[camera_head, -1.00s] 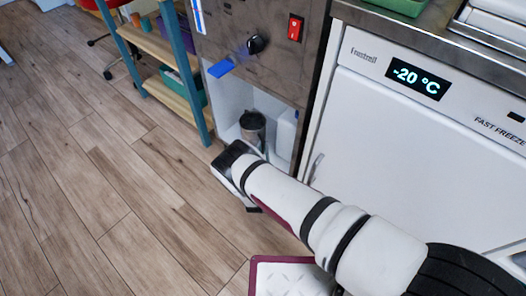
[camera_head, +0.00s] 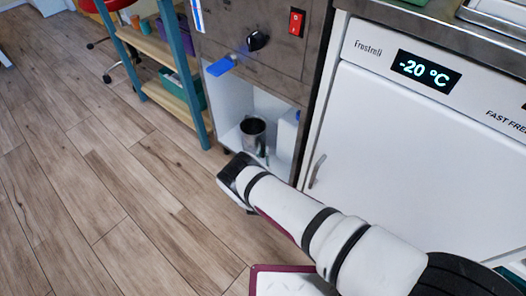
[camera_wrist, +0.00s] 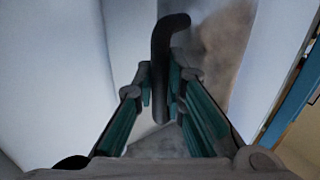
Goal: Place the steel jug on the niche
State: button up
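The steel jug (camera_head: 253,135) stands upright inside the niche (camera_head: 229,100), a white-lined opening low in the grey-brown cabinet. Its dark open top faces up. My gripper (camera_head: 243,163) is at the niche's front, in front of the jug's lower part, which it partly hides. In the wrist view my gripper (camera_wrist: 161,80) has its two teal-padded fingers close on either side of the jug's dark curved handle (camera_wrist: 168,40). They look shut on it. The jug's shiny body (camera_wrist: 218,50) is behind the handle. Contact between the jug's base and the niche floor is hidden.
A white box (camera_head: 287,135) is at the niche's right side. A blue tab (camera_head: 221,66) sticks out at its upper left. A shelf with teal posts (camera_head: 184,75) stands to the left, the white freezer (camera_head: 400,140) to the right. The wood floor (camera_head: 90,190) is open.

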jog(key=shift+o, duration=1.3)
jog(key=shift+r, duration=0.15)
jog(key=shift+s, duration=0.3)
jog(key=s+p, duration=0.4)
jog(key=s, duration=0.7)
jog(key=shift+s+a+p, duration=0.2)
jog(key=shift+a+p, duration=0.1)
jog(key=shift+a, duration=0.1)
